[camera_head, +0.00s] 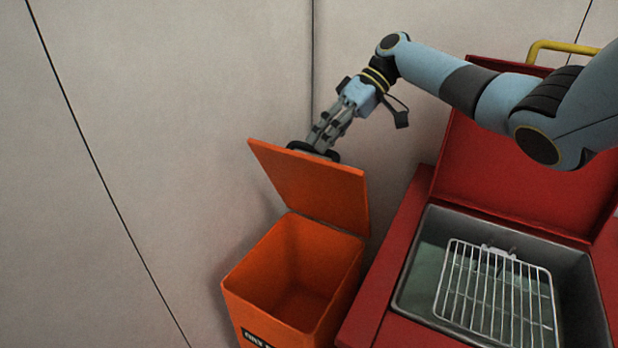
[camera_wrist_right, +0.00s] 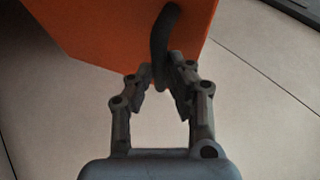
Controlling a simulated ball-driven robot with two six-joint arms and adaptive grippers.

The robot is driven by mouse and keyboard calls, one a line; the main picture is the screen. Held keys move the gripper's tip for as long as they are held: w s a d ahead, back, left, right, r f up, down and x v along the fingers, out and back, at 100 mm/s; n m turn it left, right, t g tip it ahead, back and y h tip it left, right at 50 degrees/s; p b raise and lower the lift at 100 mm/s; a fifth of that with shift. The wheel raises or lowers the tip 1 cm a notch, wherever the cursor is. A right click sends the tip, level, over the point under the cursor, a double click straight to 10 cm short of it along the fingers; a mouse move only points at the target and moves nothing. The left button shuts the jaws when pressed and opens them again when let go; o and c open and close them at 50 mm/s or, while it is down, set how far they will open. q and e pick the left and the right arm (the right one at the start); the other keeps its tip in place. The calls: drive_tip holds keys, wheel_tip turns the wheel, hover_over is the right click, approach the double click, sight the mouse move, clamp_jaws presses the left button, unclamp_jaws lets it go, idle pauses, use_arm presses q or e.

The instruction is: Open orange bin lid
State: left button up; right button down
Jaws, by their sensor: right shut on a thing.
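The orange bin (camera_head: 292,275) stands on the left of the red unit, and I see into its empty-looking inside. Its orange lid (camera_head: 312,188) is raised at the back edge and stands tilted up, clear of the opening. My right gripper (camera_head: 314,146) is behind the top of the lid, shut on the dark lid handle (camera_head: 328,155). In the right wrist view the black handle (camera_wrist_right: 161,40) is a curved bar on the orange lid (camera_wrist_right: 110,35), with its end between the fingertips of my right gripper (camera_wrist_right: 163,85). My left gripper is not in view.
A red unit with a grey metal basin (camera_head: 425,248) and a wire rack (camera_head: 495,290) stands right of the bin, close beside it. Its red lid (camera_head: 520,180) is up, with a yellow handle (camera_head: 560,46) behind. The pale panelled surface left of the bin is clear.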

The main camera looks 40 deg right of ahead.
drive_tip(key=w+d+f+b, duration=0.1)
drive_tip(key=w+d+b, duration=0.1)
drive_tip(key=d+b, duration=0.2)
drive_tip(key=d, duration=0.2)
drive_tip(key=shift+d+f, duration=0.25)
drive_tip(key=shift+d, duration=0.05)
drive_tip(key=shift+r, duration=0.1)
